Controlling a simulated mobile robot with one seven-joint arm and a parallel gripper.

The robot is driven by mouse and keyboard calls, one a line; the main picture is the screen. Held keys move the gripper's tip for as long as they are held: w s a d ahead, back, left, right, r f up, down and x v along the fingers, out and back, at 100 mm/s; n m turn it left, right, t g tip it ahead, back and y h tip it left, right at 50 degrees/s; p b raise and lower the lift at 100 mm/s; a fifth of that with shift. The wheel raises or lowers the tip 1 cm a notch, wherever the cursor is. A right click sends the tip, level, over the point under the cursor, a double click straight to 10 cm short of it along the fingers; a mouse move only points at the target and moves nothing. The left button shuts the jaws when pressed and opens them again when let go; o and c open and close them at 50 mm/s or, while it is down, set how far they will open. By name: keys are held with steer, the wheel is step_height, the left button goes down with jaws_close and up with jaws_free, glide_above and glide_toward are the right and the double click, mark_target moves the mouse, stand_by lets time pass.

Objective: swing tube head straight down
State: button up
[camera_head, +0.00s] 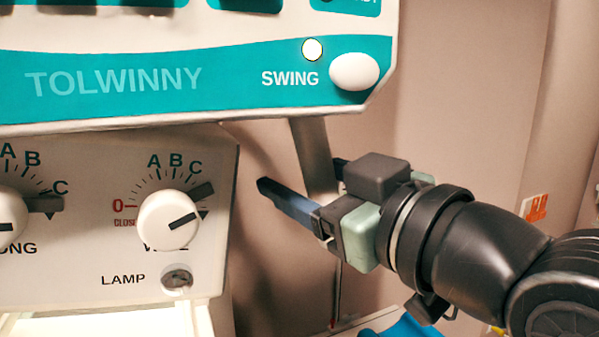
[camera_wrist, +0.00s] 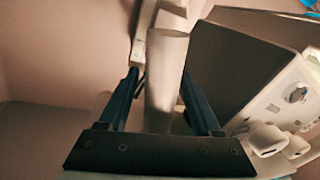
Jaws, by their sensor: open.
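The tube head's teal and white panel (camera_head: 180,85) fills the upper left of the head view, marked TOLWINNY. A round white SWING knob (camera_head: 354,71) sits at its right end, beside a small pale lamp (camera_head: 312,49). The dial box (camera_head: 75,250) hangs below the panel. A grey bar (camera_head: 312,150) runs down from behind the panel. My gripper (camera_head: 300,174) is open at the right of the box. In the wrist view, a pale bar (camera_wrist: 166,75) lies between the open fingers (camera_wrist: 160,88); contact cannot be told. The tube head's true angle is unclear.
White dials (camera_head: 168,220) and a lamp button (camera_head: 176,279) face forward on the box. A blue surface (camera_head: 408,332) shows at the bottom edge below my gripper. The pinkish wall (camera_head: 460,100) lies behind, with free room to the right of the panel.

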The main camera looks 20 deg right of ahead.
jaws_close()
stand_by(1.3)
